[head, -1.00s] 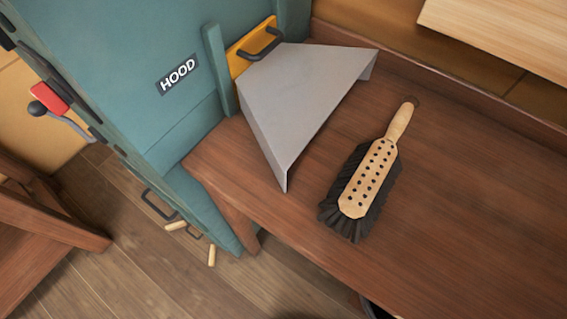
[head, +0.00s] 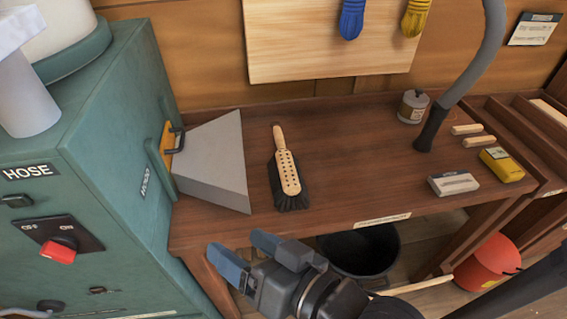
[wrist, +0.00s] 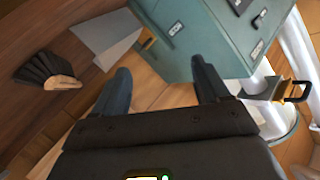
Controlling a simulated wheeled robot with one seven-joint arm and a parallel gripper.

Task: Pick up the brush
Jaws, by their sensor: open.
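The brush (head: 288,172) lies on the brown wooden bench, with a pale wooden handle, a holed pale back and dark bristles. Its handle points toward the wall. It also shows at the left of the wrist view (wrist: 62,82), where its handle is cut off or hidden. My gripper (head: 246,257) is open and empty in front of the bench's front edge, nearer the camera than the brush and apart from it. Its two blue-grey fingers show in the wrist view (wrist: 161,82) with nothing between them.
A grey metal hood (head: 215,160) stands left of the brush, against a teal machine (head: 100,130). To the right on the bench are a tin (head: 413,106), a grey hose (head: 470,75), a pale box (head: 453,184) and a yellow box (head: 501,165). A black bucket (head: 362,262) stands below.

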